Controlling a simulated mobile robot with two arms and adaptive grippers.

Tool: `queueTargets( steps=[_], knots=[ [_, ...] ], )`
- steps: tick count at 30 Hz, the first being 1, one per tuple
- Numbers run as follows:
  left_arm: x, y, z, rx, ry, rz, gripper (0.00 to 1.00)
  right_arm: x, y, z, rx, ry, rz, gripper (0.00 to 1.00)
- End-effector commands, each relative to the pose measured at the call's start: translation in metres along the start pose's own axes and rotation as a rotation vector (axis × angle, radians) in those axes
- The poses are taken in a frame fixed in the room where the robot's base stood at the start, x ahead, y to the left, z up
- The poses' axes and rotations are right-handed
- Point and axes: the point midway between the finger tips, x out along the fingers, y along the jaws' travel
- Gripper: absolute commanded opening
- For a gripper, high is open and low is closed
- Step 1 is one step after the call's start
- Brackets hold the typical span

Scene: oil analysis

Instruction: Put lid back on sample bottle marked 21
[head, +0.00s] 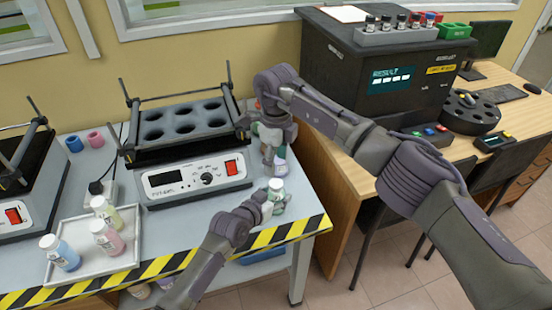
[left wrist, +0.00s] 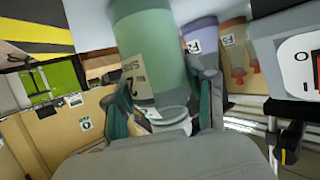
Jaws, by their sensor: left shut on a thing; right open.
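My left gripper (head: 275,201) is shut on a pale green sample bottle (head: 277,186) near the table's front right corner. In the left wrist view the bottle (left wrist: 150,50) stands large between the teal fingertips (left wrist: 165,105). Its label (left wrist: 133,78) shows a 2, and the rest is unclear. The bottle has a whitish top in the head view; I cannot tell whether this is a lid or a bare neck. My right gripper (head: 273,158) is open just behind and above it, close to another bottle (head: 281,160) that it partly hides. No loose lid can be made out.
A tray (head: 75,270) with several capped bottles lies at the front left. A heater with a block of wells (head: 185,125) stands left of my grippers. A purple bottle (left wrist: 202,42) shows behind the green one. The striped table edge (head: 285,238) is close in front.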

Motion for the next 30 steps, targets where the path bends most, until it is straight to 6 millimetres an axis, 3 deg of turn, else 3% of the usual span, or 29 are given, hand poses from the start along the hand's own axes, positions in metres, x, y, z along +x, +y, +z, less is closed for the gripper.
queueTargets(
  steps=[8,21,30],
  knots=[
    [0.000,0.000,0.000,0.000,0.000,0.000,0.00,0.012,0.000,0.000,0.002,0.001,0.001,0.59],
    [0.000,0.000,0.000,0.000,0.000,0.000,0.00,0.072,0.000,0.000,0.003,0.001,0.001,0.59],
    [0.000,0.000,0.000,0.000,0.000,0.000,0.00,0.081,0.000,0.000,0.002,0.000,-0.001,0.59]
  ],
)
